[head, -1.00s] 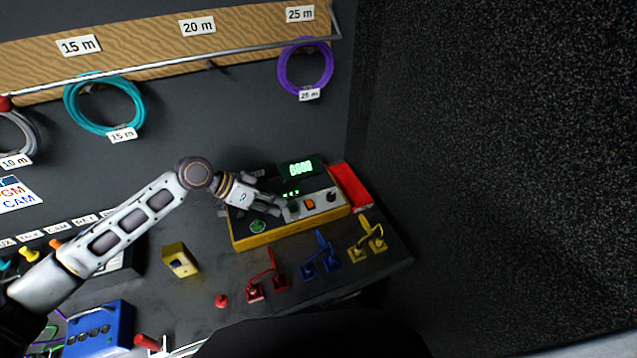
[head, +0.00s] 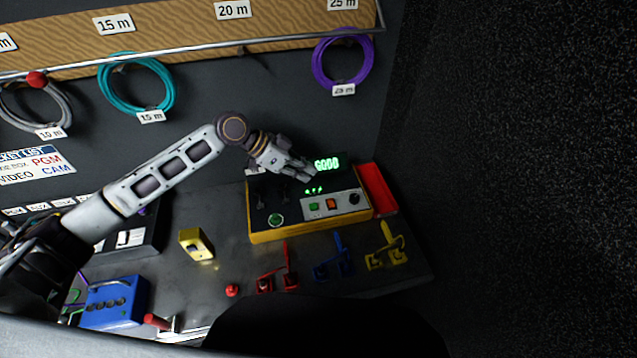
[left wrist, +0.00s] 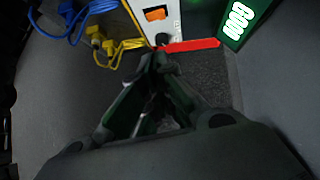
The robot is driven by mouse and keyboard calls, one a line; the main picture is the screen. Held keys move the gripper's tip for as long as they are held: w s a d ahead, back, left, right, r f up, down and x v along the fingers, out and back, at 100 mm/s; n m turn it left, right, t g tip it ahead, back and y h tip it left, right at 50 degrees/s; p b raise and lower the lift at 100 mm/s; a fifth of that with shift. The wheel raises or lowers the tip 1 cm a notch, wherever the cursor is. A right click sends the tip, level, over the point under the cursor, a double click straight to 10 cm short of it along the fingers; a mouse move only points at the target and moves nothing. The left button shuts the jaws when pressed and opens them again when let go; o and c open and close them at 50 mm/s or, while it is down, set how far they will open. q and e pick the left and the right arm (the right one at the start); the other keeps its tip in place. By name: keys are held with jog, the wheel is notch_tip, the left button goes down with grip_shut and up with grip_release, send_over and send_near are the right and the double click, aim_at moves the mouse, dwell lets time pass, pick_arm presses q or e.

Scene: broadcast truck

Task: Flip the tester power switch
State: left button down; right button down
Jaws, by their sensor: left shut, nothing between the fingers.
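The tester (head: 262,237) is a yellow-edged box on the bench. Its light panel holds a green lit square (head: 314,207), an orange rocker switch (head: 331,203) and a black knob (head: 353,198). The orange switch also shows in the left wrist view (left wrist: 155,14), beyond my fingertips. A green digit display (head: 327,164) is lit at the tester's back. My left gripper (head: 310,174) is shut and empty, above the tester's back part by the display and apart from the switches. In the left wrist view its fingers (left wrist: 158,62) are together. My right gripper is out of view.
Red, blue (head: 338,262) and yellow (head: 388,250) plug-like pieces stand in front of the tester. A red block (head: 377,190) lies at its right. A small yellow box (head: 196,244) and a blue box (head: 115,302) are left. Cable coils hang on the back wall.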

pick_arm(q)
jog(key=p, duration=0.1)
send_over(329, 204)
jog(key=f, duration=0.6)
jog(key=shift+w+f, duration=0.25)
jog(key=shift+w, duration=0.15)
notch_tip(329, 204, down, 2)
jog(key=shift+s+f+p, duration=0.1)
jog(key=shift+s+p, duration=0.05)
jog(key=shift+p, duration=0.3)
jog(key=shift+s+f, duration=0.1)
jog(key=shift+f, duration=0.9)
jog(key=shift+s+f, duration=0.15)
